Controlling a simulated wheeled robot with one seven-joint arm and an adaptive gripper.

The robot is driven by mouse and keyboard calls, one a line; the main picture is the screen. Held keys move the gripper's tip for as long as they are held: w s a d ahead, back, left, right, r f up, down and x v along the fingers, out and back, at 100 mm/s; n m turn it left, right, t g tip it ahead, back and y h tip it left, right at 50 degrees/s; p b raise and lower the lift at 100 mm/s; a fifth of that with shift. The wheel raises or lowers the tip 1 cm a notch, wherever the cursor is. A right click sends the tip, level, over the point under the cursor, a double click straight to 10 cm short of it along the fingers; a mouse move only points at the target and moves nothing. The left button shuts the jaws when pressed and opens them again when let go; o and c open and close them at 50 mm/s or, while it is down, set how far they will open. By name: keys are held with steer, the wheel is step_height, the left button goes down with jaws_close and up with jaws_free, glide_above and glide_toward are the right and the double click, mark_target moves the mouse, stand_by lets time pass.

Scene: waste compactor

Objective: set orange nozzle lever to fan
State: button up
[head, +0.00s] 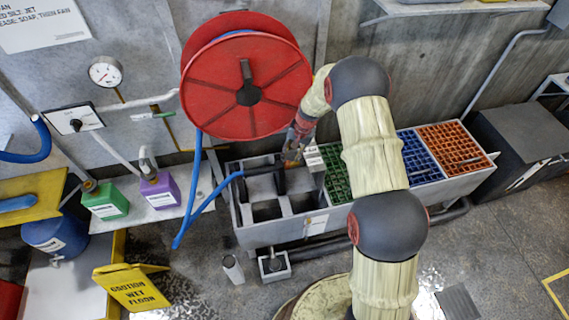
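My gripper (292,154) points down over the left part of the grey trough (290,237), just right of the hose reel. It is small and partly merged with what is below it, so I cannot tell whether its fingers are open or touching anything. A blue hose (210,204) hangs from the red reel (222,95) and loops to dark fittings (279,177) at the trough, just below and left of my gripper. I cannot make out the orange nozzle lever or its setting; it may be hidden at the gripper.
The trough holds green, blue and orange grates (455,148). A green jug (103,200) and a purple jug (160,190) stand on a shelf at left. A dark cabinet (520,140) is at right.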

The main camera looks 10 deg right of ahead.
mark_target(288, 165)
steer(key=b+x, duration=0.1)
steer(key=x, duration=0.5)
steer(key=shift+f+b, duration=0.3)
steer(key=shift+c, duration=0.8)
jaws_close()
